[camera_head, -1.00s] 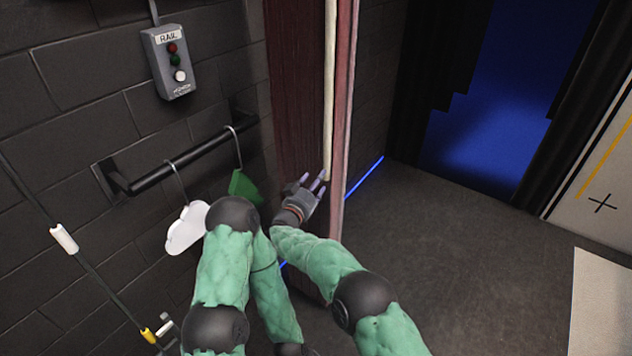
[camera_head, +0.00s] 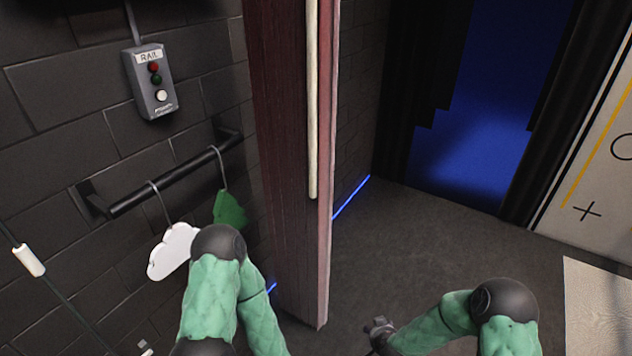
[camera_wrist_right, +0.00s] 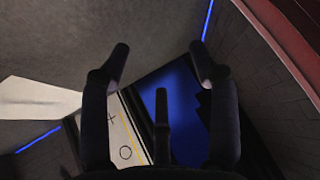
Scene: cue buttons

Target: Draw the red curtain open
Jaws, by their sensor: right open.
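The red curtain (camera_head: 284,190) hangs as a narrow, tall bunch in the middle of the head view, its lower end near the floor. A cream rod or cord (camera_head: 312,110) hangs along its right side, with a free lower end. In the right wrist view the curtain (camera_wrist_right: 285,40) shows at the upper right edge. My right gripper (camera_head: 378,335) is low and right of the curtain, apart from it. In the wrist view the right gripper (camera_wrist_right: 160,70) has its fingers spread with nothing between them. My left arm shows at lower left; its gripper is out of sight.
A black bar (camera_head: 170,178) holds a white cloud shape (camera_head: 172,252) and a green shape (camera_head: 230,208). Floor right of the curtain is clear before a blue-lit opening (camera_head: 480,120).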

